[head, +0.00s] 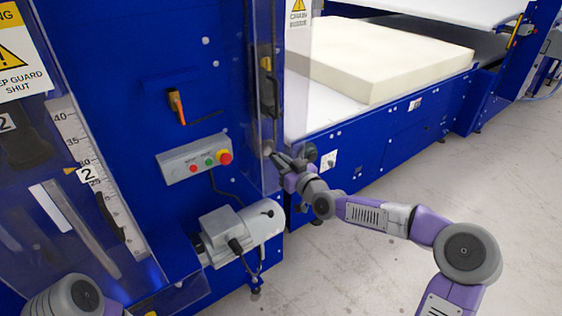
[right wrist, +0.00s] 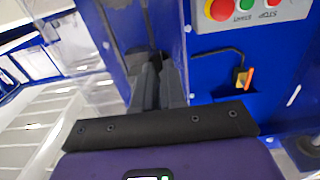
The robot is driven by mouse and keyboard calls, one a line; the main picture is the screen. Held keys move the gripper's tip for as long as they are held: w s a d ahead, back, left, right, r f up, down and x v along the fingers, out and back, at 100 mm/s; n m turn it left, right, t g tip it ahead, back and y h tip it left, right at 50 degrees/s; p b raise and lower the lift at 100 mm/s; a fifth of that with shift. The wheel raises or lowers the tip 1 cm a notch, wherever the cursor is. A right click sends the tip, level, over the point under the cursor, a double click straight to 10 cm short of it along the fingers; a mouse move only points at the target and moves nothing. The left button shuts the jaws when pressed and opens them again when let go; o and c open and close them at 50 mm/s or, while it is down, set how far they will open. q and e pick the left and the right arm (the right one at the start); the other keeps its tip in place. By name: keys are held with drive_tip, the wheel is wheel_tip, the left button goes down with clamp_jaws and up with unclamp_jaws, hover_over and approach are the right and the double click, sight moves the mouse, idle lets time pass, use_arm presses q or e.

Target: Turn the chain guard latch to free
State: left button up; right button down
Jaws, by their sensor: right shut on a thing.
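The clear chain guard (head: 296,70) stands upright at the right side of the blue machine, with a yellow warning label at its top. My right gripper (head: 276,157) is at the guard's lower edge, its fingers pointing left toward the machine. In the right wrist view its dark fingers (right wrist: 157,75) are close together and shut on a small part at the guard's edge. This appears to be the latch (head: 267,149), mostly hidden by the fingers; which way it is turned cannot be told. My left gripper is out of view; only a left arm link shows at lower left.
A button box (head: 195,158) with a red stop button and a grey motor (head: 240,232) are left of my right arm. An orange-handled lever (head: 176,106) is above. A cream foam block (head: 380,55) lies on the conveyor behind. The floor at right is clear.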

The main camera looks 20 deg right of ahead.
drive_tip(key=shift+m, duration=0.3)
drive_tip(key=shift+d+f+m+b, duration=0.15)
drive_tip(key=shift+m+b, duration=0.3)
drive_tip(key=shift+m, duration=3.85)
drive_tip(key=shift+d+f+m+b, duration=0.1)
drive_tip(key=shift+m+b, duration=0.3)
drive_tip(key=shift+m, duration=3.9)
drive_tip(key=c, duration=1.2)
unclamp_jaws()
drive_tip(key=p+v, duration=0.1)
drive_tip(key=v, duration=0.6)
drive_tip(key=shift+s, duration=0.2)
